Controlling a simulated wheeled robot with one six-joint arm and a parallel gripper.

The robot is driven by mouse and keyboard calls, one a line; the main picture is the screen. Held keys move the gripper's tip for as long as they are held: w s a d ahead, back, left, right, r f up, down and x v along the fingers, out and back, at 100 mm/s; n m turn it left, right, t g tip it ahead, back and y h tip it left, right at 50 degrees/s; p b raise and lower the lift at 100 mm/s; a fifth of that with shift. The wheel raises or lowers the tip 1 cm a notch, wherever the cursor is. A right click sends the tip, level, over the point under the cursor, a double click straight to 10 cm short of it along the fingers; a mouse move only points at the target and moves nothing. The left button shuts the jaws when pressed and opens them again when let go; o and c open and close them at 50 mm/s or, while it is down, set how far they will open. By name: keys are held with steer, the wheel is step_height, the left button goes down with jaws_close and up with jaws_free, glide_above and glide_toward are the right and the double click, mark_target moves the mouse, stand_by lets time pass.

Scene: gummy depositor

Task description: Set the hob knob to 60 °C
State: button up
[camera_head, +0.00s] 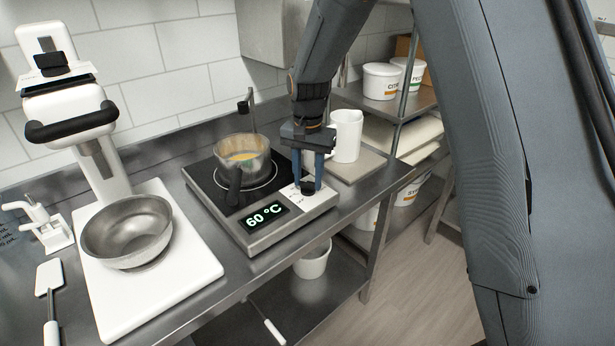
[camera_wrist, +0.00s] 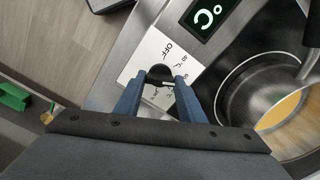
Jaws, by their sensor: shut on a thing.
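The hob (camera_head: 262,236) stands on the steel counter, and its green display (camera_head: 264,217) reads 60 °C. The black hob knob (camera_head: 307,187) sits on a white dial plate at the hob's front right. My gripper (camera_head: 308,184) points down over the plate with its blue fingers around the knob. In the wrist view, the knob (camera_wrist: 159,75) is between the two fingertips (camera_wrist: 154,83), and my gripper is shut on it. The plate (camera_wrist: 150,50) shows "OFF" and other marks, partly hidden by the fingers. Only part of the display (camera_wrist: 208,14) shows there.
A saucepan (camera_head: 241,160) with yellow contents sits on the hob plate, its dark handle toward the front. A white jug (camera_head: 346,136) stands right of the hob. A shelf with tubs (camera_head: 381,80) is behind right.

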mark_target(309, 182)
steer(key=shift+m, duration=0.6)
steer(key=o, duration=1)
steer(key=shift+o, duration=0.2)
steer(key=shift+r+b, duration=1.15)
steer(key=shift+r, duration=2.8)
steer(key=shift+d, duration=0.1)
steer(key=s+d+f+n, duration=0.3)
steer(key=s+d, duration=0.3)
steer(key=s, duration=0.5)
steer(key=s+d+f+n+t+b, duration=0.1)
steer(key=s+d+f+n, duration=0.2)
steer(key=s, duration=0.8)
steer(key=d+f, duration=0.2)
steer(key=d, duration=0.1)
steer(key=shift+s+d+f+b, duration=0.15)
steer(key=shift+d+f+b, duration=0.15)
steer(key=shift+d+f, duration=0.1)
